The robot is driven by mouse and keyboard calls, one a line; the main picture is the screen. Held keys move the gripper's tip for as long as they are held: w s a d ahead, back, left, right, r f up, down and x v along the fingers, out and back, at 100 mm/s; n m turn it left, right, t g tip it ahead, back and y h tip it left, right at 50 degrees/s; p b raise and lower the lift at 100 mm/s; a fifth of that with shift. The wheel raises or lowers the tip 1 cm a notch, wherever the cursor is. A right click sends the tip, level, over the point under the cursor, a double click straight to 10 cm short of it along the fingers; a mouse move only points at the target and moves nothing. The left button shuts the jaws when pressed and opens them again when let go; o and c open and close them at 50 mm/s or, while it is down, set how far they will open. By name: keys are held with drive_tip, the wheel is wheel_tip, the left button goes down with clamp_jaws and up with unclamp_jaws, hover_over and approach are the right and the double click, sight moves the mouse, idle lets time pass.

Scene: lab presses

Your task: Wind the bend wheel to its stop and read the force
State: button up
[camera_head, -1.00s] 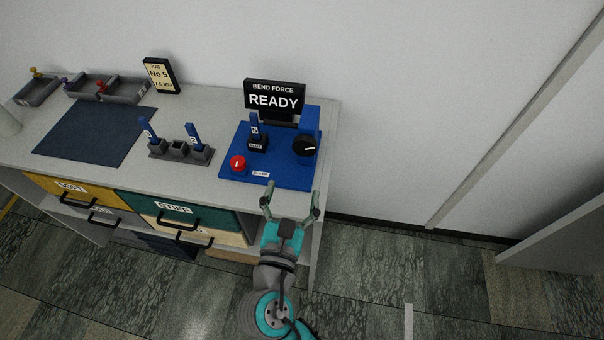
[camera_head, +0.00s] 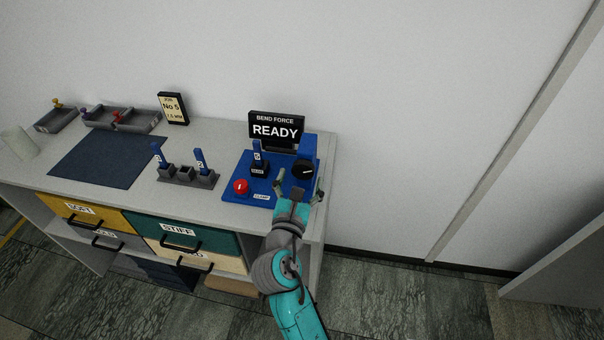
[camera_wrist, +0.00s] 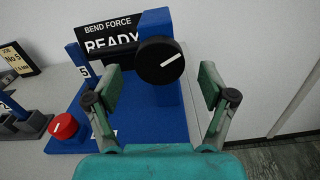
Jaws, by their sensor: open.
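The bend wheel, a black round knob with a white pointer line (camera_head: 303,170), sits on the blue post of the press. In the wrist view the wheel (camera_wrist: 160,61) lies ahead of my gripper, between and beyond its fingertips, and its line points up and to the right. My gripper (camera_head: 299,190) is open and empty; its fingers (camera_wrist: 159,88) stand apart, not touching the wheel. The display (camera_head: 276,128) reads BEND FORCE, READY. A blue strip marked 5 (camera_head: 257,152) stands upright in the black clamp (camera_head: 259,170). The red clamp knob (camera_head: 241,187) is at the front left.
A grey rack (camera_head: 187,177) with two blue strips stands left of the press. A dark mat (camera_head: 105,160), grey trays (camera_head: 121,118) and a job card reading No 5 (camera_head: 173,108) are farther left. Labelled drawers (camera_head: 180,234) are below. Clear floor lies at the right.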

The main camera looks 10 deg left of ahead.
drive_tip(key=shift+w, duration=1.1)
drive_tip(key=c, duration=1.2)
drive_tip(key=shift+o, duration=0.2)
drive_tip(key=shift+m, duration=0.3)
